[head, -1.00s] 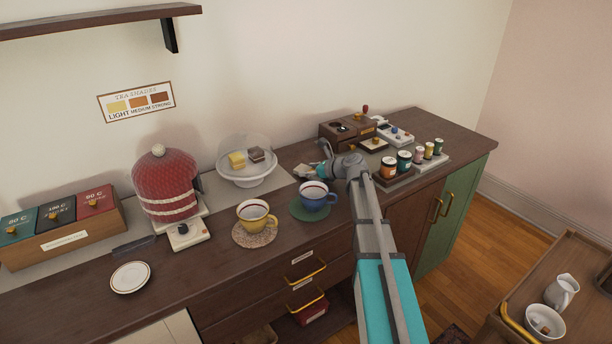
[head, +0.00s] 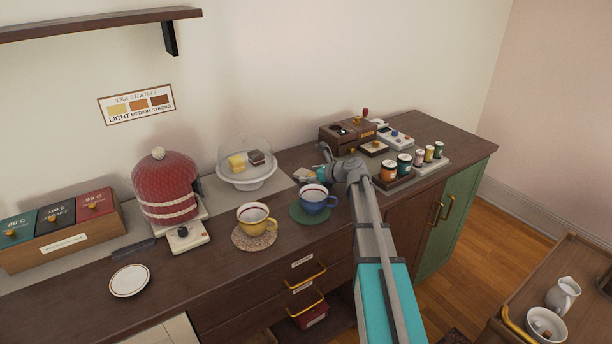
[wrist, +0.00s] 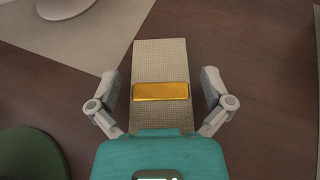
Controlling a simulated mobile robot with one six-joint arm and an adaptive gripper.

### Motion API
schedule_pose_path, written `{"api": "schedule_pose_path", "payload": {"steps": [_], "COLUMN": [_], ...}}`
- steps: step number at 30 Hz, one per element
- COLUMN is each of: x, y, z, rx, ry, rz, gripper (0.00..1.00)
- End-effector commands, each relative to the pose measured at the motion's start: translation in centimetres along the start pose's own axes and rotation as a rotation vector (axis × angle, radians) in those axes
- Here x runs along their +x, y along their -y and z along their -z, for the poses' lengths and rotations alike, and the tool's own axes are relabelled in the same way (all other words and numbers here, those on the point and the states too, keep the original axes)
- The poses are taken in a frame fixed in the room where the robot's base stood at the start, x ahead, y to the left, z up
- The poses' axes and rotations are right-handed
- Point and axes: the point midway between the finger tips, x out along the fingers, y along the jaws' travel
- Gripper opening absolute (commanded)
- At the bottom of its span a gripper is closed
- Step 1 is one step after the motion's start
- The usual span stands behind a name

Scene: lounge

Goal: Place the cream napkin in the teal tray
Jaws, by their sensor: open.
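The cream napkin (wrist: 145,112) lies on the dark counter as a folded, woven strip with a gold band (wrist: 160,91) across it. In the head view it shows as a small pale patch (head: 304,174) left of my wrist, partly hidden by my gripper. My gripper (wrist: 160,76) is open, with one finger on each side of the napkin and a gap on both sides. In the head view my gripper (head: 318,173) is low over the counter behind the blue cup. I see no teal tray in these frames.
A blue cup (head: 318,201) on a green mat stands close in front of my gripper. A yellow cup (head: 256,222), a domed cake stand (head: 247,181) and several jars (head: 404,163) are nearby. A wooden trolley (head: 570,262) stands at lower right.

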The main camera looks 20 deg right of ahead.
Motion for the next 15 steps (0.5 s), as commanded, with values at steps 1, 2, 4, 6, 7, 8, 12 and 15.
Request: {"api": "schedule_pose_path", "payload": {"steps": [1,2,4,6,7,8,12,15], "x": [0.0,0.0,-0.1,-0.1,-0.2,-0.3,-1.8,-3.2], "y": [0.0,0.0,0.0,0.0,0.0,0.0,-0.1,-0.1], "z": [0.0,0.0,-0.1,-0.2,-0.3,-0.4,-0.4,-0.5], "rx": [0.0,0.0,0.0,0.0,0.0,0.0,0.001,0.002], "ry": [0.0,0.0,0.0,0.0,0.0,0.0,0.0,0.0], "rz": [0.0,0.0,0.0,0.0,0.0,0.001,0.002,0.002], "gripper": [1.0,1.0,1.0,1.0,1.0,1.0,1.0,1.0]}}
